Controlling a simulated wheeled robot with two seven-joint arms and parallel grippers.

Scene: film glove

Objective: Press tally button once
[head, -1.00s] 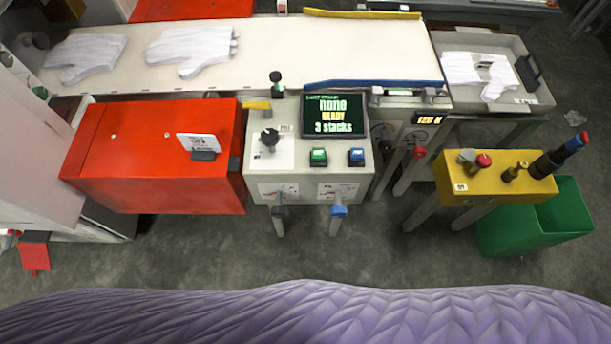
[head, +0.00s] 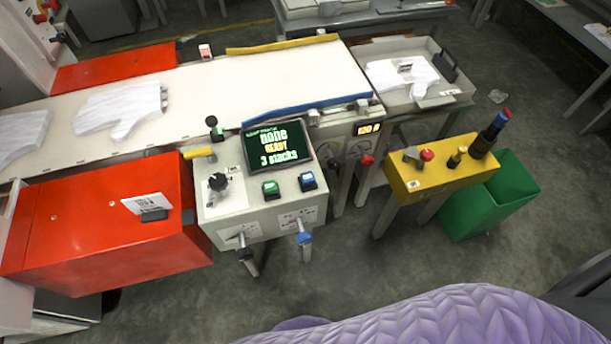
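In the head view a grey control console (head: 225,232) stands at the middle left. Its dark screen (head: 277,147) shows "none", "READY" and "3 stacks" in lit letters. A green button (head: 270,187) and a blue button (head: 307,180) sit below the screen. A black knob (head: 218,182) is at their left. On the right, a yellow box (head: 432,179) carries a red-capped button (head: 427,155), a small brass-coloured knob (head: 457,157) and a dark cylinder with a blue and red top (head: 491,133). No label readable here tells which button is the tally button. Neither gripper is in view.
A pale conveyor (head: 215,93) with white gloves (head: 122,108) runs behind the console. A red cabinet (head: 95,240) stands at its left. A grey tray (head: 402,97) holds a white glove. A green bin (head: 480,207) is under the yellow box. The floor in front is open.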

